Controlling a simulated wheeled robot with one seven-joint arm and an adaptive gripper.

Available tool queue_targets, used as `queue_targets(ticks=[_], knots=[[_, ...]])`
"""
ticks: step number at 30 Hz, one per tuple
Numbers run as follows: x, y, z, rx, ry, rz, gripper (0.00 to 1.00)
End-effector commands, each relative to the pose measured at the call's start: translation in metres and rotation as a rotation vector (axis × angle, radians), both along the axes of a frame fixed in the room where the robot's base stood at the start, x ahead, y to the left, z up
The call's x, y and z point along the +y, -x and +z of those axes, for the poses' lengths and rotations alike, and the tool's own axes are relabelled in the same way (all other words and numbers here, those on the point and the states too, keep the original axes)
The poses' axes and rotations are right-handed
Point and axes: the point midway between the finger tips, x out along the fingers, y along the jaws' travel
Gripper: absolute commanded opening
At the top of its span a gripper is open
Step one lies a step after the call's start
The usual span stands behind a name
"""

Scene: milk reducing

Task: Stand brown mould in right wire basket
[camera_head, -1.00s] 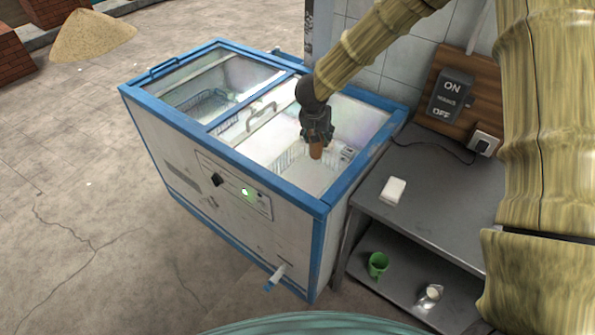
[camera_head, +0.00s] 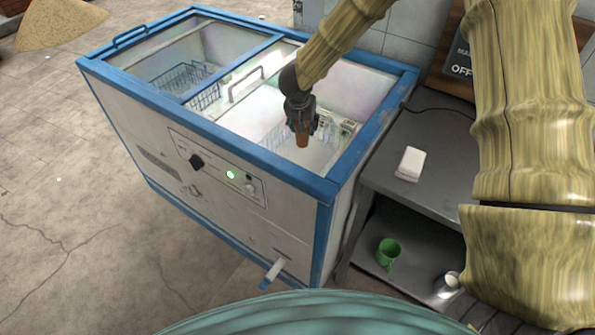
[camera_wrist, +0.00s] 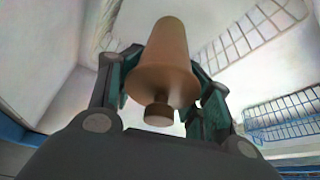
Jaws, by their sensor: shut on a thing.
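The brown mould (camera_head: 302,140) is held in my gripper (camera_head: 301,122), which is shut on it above the open right half of the blue-edged freezer chest (camera_head: 262,157). The wrist view shows the mould (camera_wrist: 166,62) between my two fingers (camera_wrist: 160,95), its narrow end pointing away and a small knob at the near end. White wire mesh also shows in the wrist view (camera_wrist: 255,35). Whether the mould touches the basket cannot be told.
A left wire basket (camera_head: 188,82) sits in the chest's other half. A handle (camera_head: 246,84) stands on the middle lid. A metal table (camera_head: 420,175) to the right bears a white block (camera_head: 410,163); a green mug (camera_head: 388,253) is on its lower shelf.

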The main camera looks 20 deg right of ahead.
Motion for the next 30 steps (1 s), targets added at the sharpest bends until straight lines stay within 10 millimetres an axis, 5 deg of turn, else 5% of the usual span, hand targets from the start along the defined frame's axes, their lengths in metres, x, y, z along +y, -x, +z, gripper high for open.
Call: queue_targets(ticks=[3, 30], knots=[[0.000, 0.000, -0.028, -0.001, 0.001, 0.001, 0.17], [0.002, -0.001, -0.114, 0.001, 0.000, 0.003, 0.17]])
